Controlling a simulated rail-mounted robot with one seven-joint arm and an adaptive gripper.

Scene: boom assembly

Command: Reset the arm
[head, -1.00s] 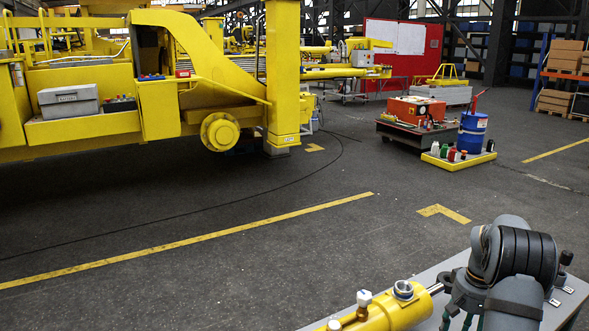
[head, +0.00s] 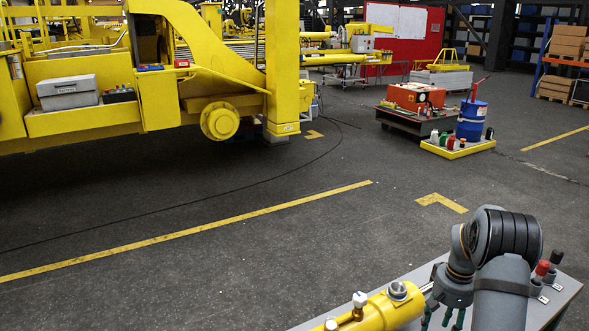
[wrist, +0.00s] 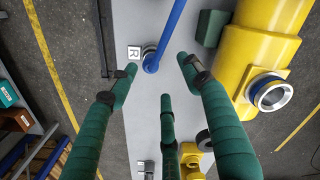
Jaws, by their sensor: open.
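My gripper (wrist: 158,72) has dark green fingers spread apart with nothing between their tips. In the wrist view it hangs over a grey bench top (wrist: 140,20). A blue lever (wrist: 170,35) rises from a round base just beyond the fingertips, beside a plate marked R. I cannot tell how far below the fingers it is. In the head view my gripper (head: 443,317) is at the bottom edge and only partly in frame. My grey arm hides part of the bench (head: 425,280) there.
A yellow cylinder (head: 375,312) with a metal port lies on the bench left of my gripper; it also fills the right of the wrist view (wrist: 262,60). Red-topped (head: 542,268) and black-topped (head: 556,256) levers stand right of my arm. Open floor (head: 300,240) lies beyond.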

